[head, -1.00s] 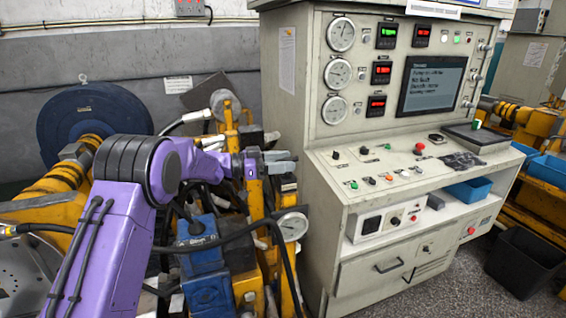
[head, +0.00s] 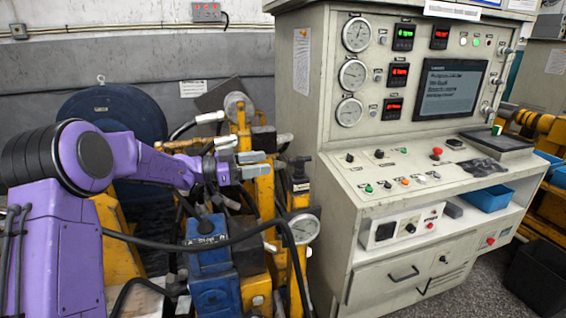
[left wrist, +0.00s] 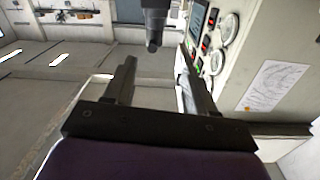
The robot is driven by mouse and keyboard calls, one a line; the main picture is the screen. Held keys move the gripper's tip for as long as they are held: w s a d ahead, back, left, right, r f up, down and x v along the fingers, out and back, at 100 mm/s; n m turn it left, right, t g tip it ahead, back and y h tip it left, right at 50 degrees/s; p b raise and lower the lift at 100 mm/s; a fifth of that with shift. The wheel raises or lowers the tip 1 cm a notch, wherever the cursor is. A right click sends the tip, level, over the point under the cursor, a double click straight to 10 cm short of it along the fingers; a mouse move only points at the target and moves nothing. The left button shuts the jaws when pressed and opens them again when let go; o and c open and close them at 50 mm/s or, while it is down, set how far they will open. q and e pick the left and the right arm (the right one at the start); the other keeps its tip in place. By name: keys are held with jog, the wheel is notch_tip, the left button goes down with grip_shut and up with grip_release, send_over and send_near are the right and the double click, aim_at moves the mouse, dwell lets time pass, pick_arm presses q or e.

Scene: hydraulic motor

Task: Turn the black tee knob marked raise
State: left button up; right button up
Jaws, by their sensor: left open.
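A black tee-shaped knob (head: 300,164) stands on a yellow post of the machine, just left of the console, with a small pale label below it; the label's text is too small to read. My left gripper (head: 263,164) is open and empty. Its grey fingers point right toward the knob, with a gap between. In the left wrist view the open left gripper (left wrist: 160,75) shows both fingers apart, and a dark cylindrical part (left wrist: 154,25) lies beyond them; I cannot tell whether it is the knob. My right gripper is not in view.
The grey control console (head: 345,215) with gauges, displays and small knobs stands close at the right. A blue block (head: 210,260), a pressure gauge (head: 305,228) and a black hose (head: 150,243) lie below my left arm. A dark blue disc (head: 130,105) stands behind it.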

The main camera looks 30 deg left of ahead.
aim_at(296, 158)
pick_arm(q)
jog(key=shift+t+y, duration=0.3)
jog(key=x, duration=0.3)
jog(key=d+p+x, duration=0.1)
jog(key=x, duration=0.2)
jog(key=s+p+x, duration=0.1)
jog(key=x, duration=0.2)
jog(key=shift+w+d, duration=0.15)
jog(key=shift+d, duration=0.15)
jog(key=shift+w+d, duration=0.3)
jog(key=shift+d, duration=0.05)
jog(key=c, duration=1)
